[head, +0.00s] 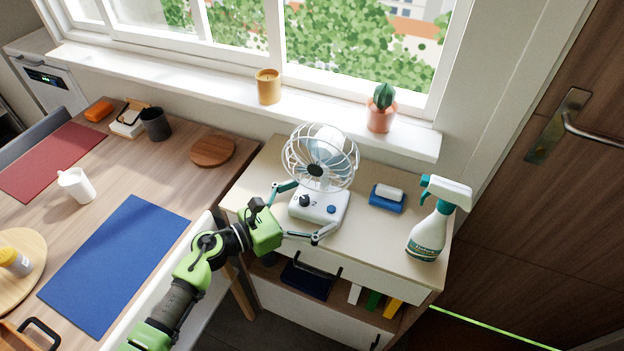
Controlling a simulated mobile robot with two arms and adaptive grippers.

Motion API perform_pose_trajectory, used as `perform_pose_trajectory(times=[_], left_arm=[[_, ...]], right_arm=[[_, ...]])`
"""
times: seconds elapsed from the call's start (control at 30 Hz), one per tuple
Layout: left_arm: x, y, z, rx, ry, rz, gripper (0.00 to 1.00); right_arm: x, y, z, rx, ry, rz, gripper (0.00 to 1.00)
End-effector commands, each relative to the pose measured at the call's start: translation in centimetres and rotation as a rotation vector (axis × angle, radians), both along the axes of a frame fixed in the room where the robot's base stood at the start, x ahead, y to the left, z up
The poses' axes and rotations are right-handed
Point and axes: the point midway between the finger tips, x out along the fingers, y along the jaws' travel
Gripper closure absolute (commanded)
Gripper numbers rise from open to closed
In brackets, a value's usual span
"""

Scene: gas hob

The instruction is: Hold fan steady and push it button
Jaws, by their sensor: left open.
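A white fan (319,165) with a round wire cage stands upright on the wooden cabinet (386,243) below the window. Its white base (319,207) has a dark knob (304,201) and a blue button (331,209) on top. My left gripper (300,210) comes in from the lower left. It is open, with one finger at the left of the base and the other along the front right of the base. I cannot tell whether the fingers touch the base. My right gripper is not in view.
A spray bottle (430,230) and a blue sponge holder (386,199) stand on the cabinet right of the fan. A cactus pot (381,117) and a candle (268,88) stand on the windowsill. The table at left holds a blue mat (115,262), a white mug (76,186) and a round board (212,151).

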Motion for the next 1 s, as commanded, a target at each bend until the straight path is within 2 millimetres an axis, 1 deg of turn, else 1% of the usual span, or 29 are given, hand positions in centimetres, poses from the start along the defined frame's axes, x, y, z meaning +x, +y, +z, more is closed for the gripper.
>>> perform_pose_trajectory(times=[0.13, 0.17, 0.2, 0.57, 1.0], left_arm=[[-0.03, -0.04, -0.01, -0.001, 0.001, -0.001, 0.00], [-0.03, -0.04, -0.01, -0.001, 0.001, -0.001, 0.05], [-0.04, -0.05, -0.01, -0.001, 0.001, -0.001, 0.13], [-0.07, -0.07, 0.00, -0.001, 0.001, -0.002, 0.32], [-0.07, -0.07, 0.02, -0.001, 0.000, -0.002, 0.61]], right_arm=[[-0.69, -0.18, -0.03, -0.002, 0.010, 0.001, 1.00], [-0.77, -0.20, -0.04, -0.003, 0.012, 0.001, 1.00], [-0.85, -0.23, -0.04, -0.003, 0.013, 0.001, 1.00], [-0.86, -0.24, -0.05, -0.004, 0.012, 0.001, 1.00], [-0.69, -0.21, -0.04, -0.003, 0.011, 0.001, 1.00]])
